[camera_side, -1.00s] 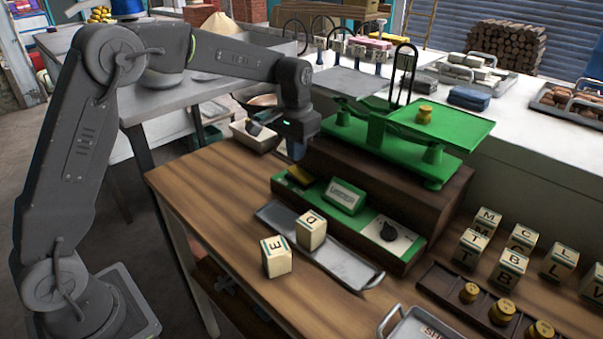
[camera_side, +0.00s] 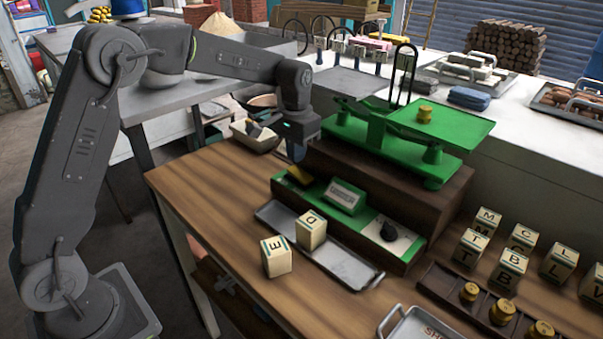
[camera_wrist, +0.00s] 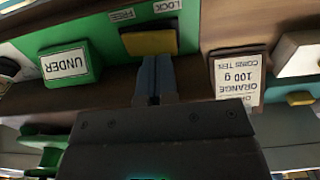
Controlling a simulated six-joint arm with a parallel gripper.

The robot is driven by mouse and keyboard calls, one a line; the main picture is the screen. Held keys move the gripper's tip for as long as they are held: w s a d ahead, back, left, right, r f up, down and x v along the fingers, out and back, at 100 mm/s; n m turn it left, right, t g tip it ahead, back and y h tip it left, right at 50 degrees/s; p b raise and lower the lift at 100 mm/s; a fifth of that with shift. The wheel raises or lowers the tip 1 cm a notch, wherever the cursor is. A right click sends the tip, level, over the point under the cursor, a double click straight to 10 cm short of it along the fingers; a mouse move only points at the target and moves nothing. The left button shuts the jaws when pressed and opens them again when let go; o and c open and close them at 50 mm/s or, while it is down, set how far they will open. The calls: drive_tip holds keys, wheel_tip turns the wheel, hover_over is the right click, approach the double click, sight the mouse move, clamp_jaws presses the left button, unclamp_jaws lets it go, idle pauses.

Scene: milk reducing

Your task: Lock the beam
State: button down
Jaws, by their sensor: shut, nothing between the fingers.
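The green balance beam scale (camera_side: 385,140) stands on a dark wooden box, with a brass weight (camera_side: 424,113) on its right pan. On the green panel at the box's front, a yellow lever block (camera_side: 299,176) sits at the left end. In the wrist view the yellow block (camera_wrist: 150,42) lies beside the labels FREE (camera_wrist: 122,15) and LOCK (camera_wrist: 167,5); I cannot tell which one it is set to. My gripper (camera_side: 297,152) is shut and empty. Its blue fingertips (camera_wrist: 155,62) are right by the block; contact is unclear.
The table's left part is clear.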

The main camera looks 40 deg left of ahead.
sight(297, 170)
drive_tip(key=shift+f, duration=1.65)
idle(0.7)
drive_tip(key=shift+r, duration=3.55)
